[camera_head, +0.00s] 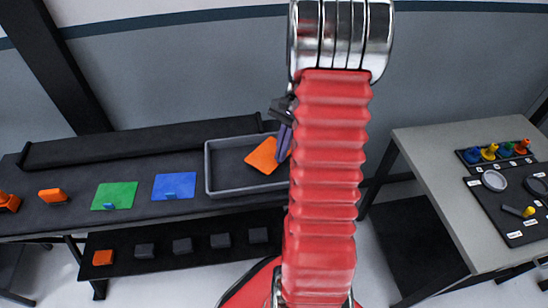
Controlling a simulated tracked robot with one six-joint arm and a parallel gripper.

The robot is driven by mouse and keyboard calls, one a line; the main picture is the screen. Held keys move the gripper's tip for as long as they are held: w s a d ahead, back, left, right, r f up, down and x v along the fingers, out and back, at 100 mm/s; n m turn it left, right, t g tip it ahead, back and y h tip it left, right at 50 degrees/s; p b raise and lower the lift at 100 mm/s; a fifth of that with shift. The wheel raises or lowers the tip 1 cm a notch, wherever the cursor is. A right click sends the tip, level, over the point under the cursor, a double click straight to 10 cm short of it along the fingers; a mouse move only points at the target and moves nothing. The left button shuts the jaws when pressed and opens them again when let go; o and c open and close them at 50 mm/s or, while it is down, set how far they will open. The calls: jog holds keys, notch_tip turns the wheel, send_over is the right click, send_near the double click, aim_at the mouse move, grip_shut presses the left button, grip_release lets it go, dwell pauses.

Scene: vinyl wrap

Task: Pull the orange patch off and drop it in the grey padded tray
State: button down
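The orange patch (262,156) shows as a flat tilted square within the outline of the grey tray (209,171). I cannot tell whether it lies on the tray floor or hangs just above it. My gripper (284,143), with dark purple fingers, points down over the tray's right part, close to the patch's right edge. The red sleeve of my arm hides much of the gripper and the tray's right end. Whether the fingers touch or grip the patch cannot be made out.
A green patch (114,195) and a blue patch (174,186) lie on the dark bench left of the tray. A lower shelf (200,259) holds several dark blocks. A side table (430,155) with coloured pieces stands right.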

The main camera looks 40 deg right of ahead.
jog(key=c, duration=2.4)
grip_release()
jog(key=shift+c, duration=0.2)
jog(key=o, duration=0.5)
jog(key=v, duration=1.3)
jog(key=shift+d+r, duration=0.15)
jog(key=shift+r, duration=0.1)
